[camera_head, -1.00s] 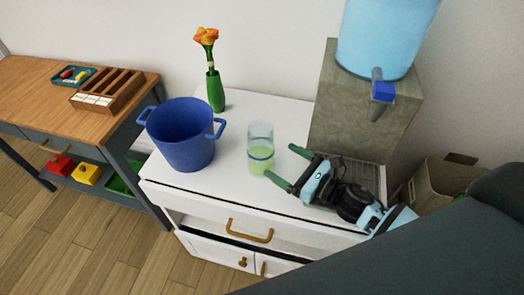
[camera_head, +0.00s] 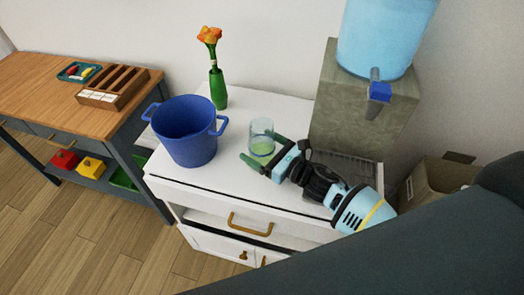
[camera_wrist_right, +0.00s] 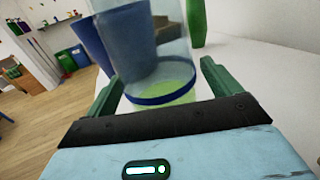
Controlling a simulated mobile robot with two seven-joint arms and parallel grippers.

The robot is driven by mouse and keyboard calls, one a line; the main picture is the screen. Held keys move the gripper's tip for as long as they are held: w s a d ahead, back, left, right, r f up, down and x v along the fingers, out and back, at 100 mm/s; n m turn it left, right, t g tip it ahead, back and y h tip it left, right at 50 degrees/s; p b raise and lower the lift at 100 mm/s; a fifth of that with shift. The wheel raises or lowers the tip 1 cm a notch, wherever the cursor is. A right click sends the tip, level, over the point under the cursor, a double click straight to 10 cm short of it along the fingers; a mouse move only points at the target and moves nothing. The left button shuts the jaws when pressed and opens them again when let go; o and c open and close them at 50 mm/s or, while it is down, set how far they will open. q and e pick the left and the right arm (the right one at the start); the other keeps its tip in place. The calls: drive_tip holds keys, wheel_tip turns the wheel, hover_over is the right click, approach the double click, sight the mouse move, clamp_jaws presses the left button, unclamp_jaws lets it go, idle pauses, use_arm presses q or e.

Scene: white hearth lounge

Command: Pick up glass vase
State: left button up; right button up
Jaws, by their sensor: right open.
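The glass vase (camera_head: 262,130) is a clear cylinder with a pale green bottom, upright on the white cabinet top. In the right wrist view the vase (camera_wrist_right: 160,55) shows a dark blue ring low on its wall. My right gripper (camera_head: 265,152) is open, coming in from the right, with one green finger on each side of the vase's lower part. In the wrist view a gap shows beside each finger, and contact cannot be made out. The gripper hides part of the vase's base in the head view. My left gripper is out of view.
A blue two-handled pot (camera_head: 188,140) stands just left of the vase. A green vase with an orange flower (camera_head: 218,90) is behind. A water dispenser (camera_head: 362,110) stands at the back right. A wooden table (camera_head: 50,85) is at the left.

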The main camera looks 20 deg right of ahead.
sight(270, 144)
drive_tip(key=shift+c, duration=0.8)
drive_tip(key=c, duration=1.2)
drive_tip(key=shift+r, duration=0.1)
drive_tip(key=shift+c, duration=0.5)
drive_tip(key=shift+r, duration=0.45)
wheel_tip(270, 144, up, 3)
drive_tip(key=shift+s+a+p, duration=0.1)
drive_tip(key=shift+a+p, duration=0.05)
drive_tip(key=shift+p, duration=0.15)
drive_tip(key=s+a+r, duration=0.1)
drive_tip(key=s+a, duration=0.8)
drive_tip(key=s, duration=0.3)
drive_tip(key=shift+a, duration=0.35)
